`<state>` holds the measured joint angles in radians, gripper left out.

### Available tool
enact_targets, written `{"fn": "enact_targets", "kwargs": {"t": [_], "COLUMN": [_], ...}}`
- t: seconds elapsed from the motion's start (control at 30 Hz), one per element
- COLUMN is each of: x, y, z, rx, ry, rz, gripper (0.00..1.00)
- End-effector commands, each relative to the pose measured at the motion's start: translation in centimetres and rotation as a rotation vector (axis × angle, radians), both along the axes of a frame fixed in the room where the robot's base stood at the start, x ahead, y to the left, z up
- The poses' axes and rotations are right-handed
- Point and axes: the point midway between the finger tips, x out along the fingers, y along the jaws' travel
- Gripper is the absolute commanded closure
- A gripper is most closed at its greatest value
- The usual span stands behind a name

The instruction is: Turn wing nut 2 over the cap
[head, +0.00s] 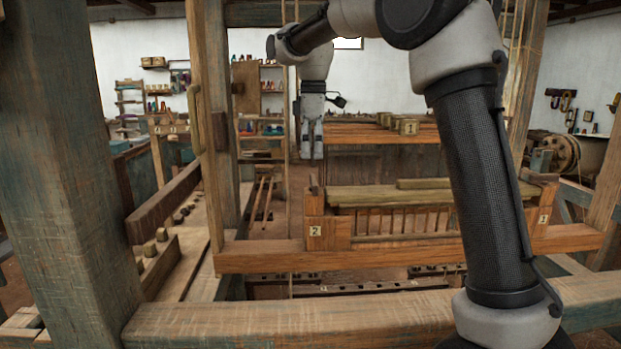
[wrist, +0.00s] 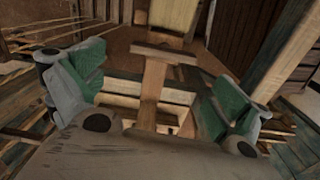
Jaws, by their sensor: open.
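My gripper (head: 312,154) points down in the head view, above the left end of the wooden beam assembly marked 2 (head: 315,231). A small dark piece (head: 314,188), perhaps wing nut 2, shows on top of that end post. The pale long bar (head: 390,195) to its right looks like the cap. In the wrist view my gripper (wrist: 152,92) has its green pads wide apart. A T-shaped wooden piece (wrist: 164,54), likely the wing nut, shows between and beyond them, apart from both. Its crossbar lies across the picture, close to the end of a pale bar (wrist: 170,14).
A second end post marked 3 (head: 544,219) stands at the right. A block marked 1 (head: 409,127) sits on the beam behind. A thick upright post (head: 205,120) stands left of my gripper. A heavy front beam (head: 290,318) crosses the foreground.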

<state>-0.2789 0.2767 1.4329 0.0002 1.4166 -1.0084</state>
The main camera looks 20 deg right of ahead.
Motion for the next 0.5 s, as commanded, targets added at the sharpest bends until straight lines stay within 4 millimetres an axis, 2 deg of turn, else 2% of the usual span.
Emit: {"fn": "enact_targets", "kwargs": {"t": [0.17, 0.27, 0.5], "x": [-0.4, -0.4, -0.5], "y": [-0.1, -0.1, -0.1], "z": [-0.2, -0.9, -4.9], "rx": [-0.006, -0.006, -0.005], "ry": [0.017, 0.017, 0.018], "rz": [0.077, 0.090, 0.089], "gripper": [0.00, 0.00, 0.00]}}
